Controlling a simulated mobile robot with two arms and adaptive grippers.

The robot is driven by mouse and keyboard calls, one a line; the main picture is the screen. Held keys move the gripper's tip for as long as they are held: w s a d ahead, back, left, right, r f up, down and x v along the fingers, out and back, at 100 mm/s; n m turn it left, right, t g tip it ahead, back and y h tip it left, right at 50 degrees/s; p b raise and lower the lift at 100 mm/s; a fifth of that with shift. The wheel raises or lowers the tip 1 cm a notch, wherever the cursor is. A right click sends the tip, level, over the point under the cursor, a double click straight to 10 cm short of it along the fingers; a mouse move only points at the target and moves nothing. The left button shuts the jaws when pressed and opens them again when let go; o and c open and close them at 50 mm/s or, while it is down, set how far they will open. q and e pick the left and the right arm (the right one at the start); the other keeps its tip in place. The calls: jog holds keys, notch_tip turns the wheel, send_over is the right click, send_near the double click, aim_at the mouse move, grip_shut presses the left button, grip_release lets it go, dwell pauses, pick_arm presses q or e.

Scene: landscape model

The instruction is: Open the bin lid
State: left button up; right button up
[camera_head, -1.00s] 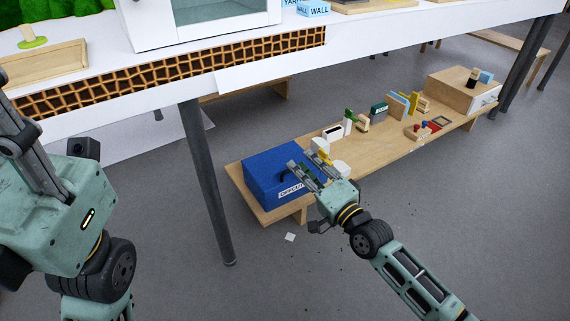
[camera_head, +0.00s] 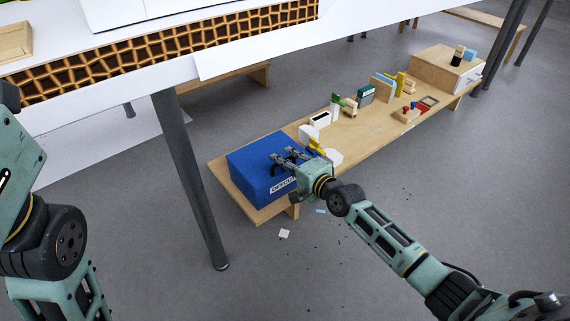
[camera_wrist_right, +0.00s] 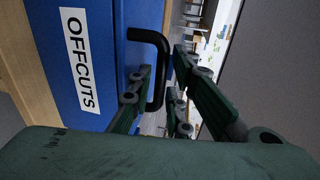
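The blue bin (camera_head: 245,165), with a white OFFCUTS label (camera_wrist_right: 78,60), sits at the near left end of the low wooden shelf. Its black handle (camera_wrist_right: 152,37) shows in the right wrist view. My right gripper (camera_head: 282,157) is at the bin's front top edge. In the wrist view it is open, with the handle's bar between its fingers; I cannot tell whether they touch it. The lid looks closed. Of my left arm, the forearm and wrist show at the left edge; its fingers are almost wholly out of frame.
A white table with a dark leg (camera_head: 190,180) stands left of the bin, its top partly above the shelf. Blocks and small items line the shelf, with a wooden box (camera_head: 440,68) at the far end. Paper scraps (camera_head: 284,234) lie on the floor. The floor in front is mostly clear.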

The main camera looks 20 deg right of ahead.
jog(key=shift+w, duration=0.1)
grip_shut()
dwell(0.5)
